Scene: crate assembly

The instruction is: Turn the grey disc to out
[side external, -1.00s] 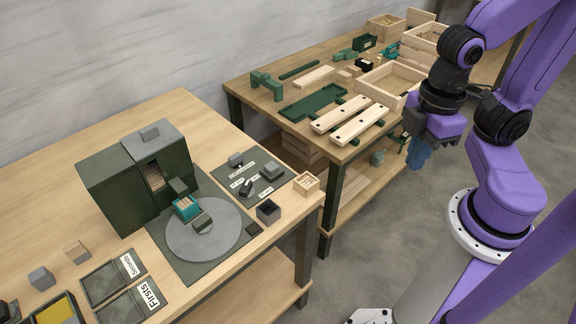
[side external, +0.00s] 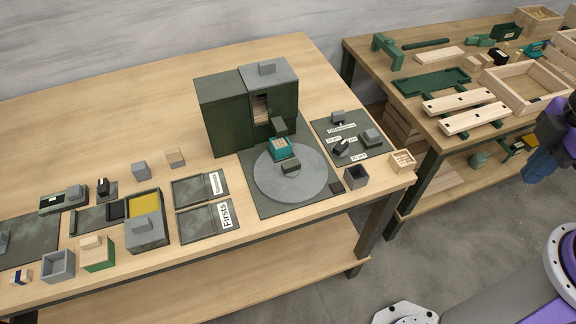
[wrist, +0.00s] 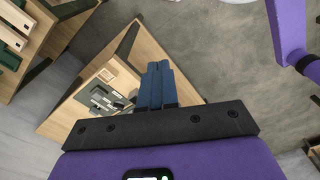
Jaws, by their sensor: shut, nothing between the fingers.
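The grey disc (side external: 313,184) lies flat on a dark green base plate (side external: 262,207) in front of a dark green cabinet (side external: 225,118). A teal box holding pale wooden pieces (side external: 281,150) sits at the disc's back edge, by the cabinet opening. My gripper (side external: 538,166) is at the right edge of the side view, well away from the disc, above the floor. Its blue fingers (wrist: 157,85) are shut and empty in the wrist view. I cannot make out the disc in the wrist view.
Right of the disc are a labelled board (side external: 350,139), a small dark open box (side external: 356,178) and a wooden crate (side external: 402,161). Trays marked Seconds (side external: 198,190) and Firsts (side external: 208,222) lie left. A second bench (side external: 437,137) with wooden parts stands right, beyond a gap.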

